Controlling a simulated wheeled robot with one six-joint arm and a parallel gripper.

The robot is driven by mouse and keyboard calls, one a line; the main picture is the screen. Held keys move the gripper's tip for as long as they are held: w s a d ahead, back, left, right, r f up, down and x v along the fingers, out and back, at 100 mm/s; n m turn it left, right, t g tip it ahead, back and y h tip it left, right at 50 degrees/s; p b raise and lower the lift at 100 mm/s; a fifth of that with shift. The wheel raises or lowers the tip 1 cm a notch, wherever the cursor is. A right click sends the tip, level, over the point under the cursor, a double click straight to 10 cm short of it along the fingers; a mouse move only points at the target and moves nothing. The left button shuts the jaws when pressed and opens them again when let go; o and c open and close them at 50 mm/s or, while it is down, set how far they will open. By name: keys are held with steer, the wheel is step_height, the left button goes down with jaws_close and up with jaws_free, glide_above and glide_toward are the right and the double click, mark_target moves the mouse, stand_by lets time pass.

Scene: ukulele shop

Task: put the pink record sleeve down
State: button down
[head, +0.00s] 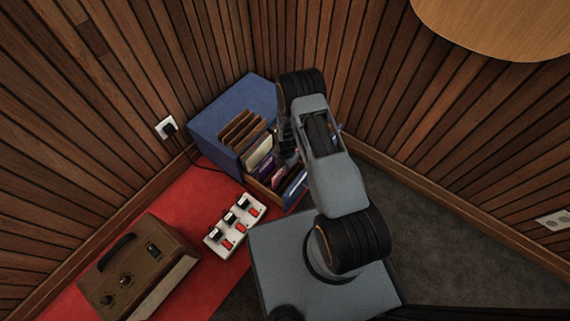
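A blue box (214,118) stands in the corner with an open front full of upright sleeves. A small pink patch (279,173) shows among them, beside a purple sleeve (264,164); it may be the pink record sleeve, but I cannot tell whether it is held or standing in the box. My arm reaches over the right side of the box and covers part of it. Dark parts of my gripper (287,138) show at the arm's left edge, close to the sleeves. My fingertips are mostly hidden, so their opening does not show.
A white pedal board (235,226) with red and black switches lies on the red mat (186,206). A brown amplifier (138,267) stands at the lower left. A round wooden top (500,25) is at the upper right. Grey floor (455,245) at the right is clear.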

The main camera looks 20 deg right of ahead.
steer(key=shift+f+b, duration=0.35)
steer(key=shift+f, duration=0.2)
steer(key=c, duration=1.3)
jaws_free()
steer(key=shift+r, duration=0.1)
step_height(320, 180, up, 13)
steer(key=p, duration=0.5)
steer(key=shift+p, duration=0.3)
steer(key=shift+r, duration=0.1)
step_height(320, 180, up, 37)
steer(key=s+m+t+p, duration=0.2)
steer(key=m+p, duration=0.8)
steer(key=p, duration=0.5)
steer(key=s+r+m+p, duration=0.5)
steer(key=r, duration=0.5)
steer(key=s+r+m+t+p, duration=0.1)
steer(key=s+r+m+p, duration=0.4)
steer(key=r, duration=0.5)
steer(key=s+r+m+p, duration=0.5)
steer(key=r, duration=0.5)
steer(key=shift+a+r+t, duration=0.25)
steer(key=shift+t, duration=0.05)
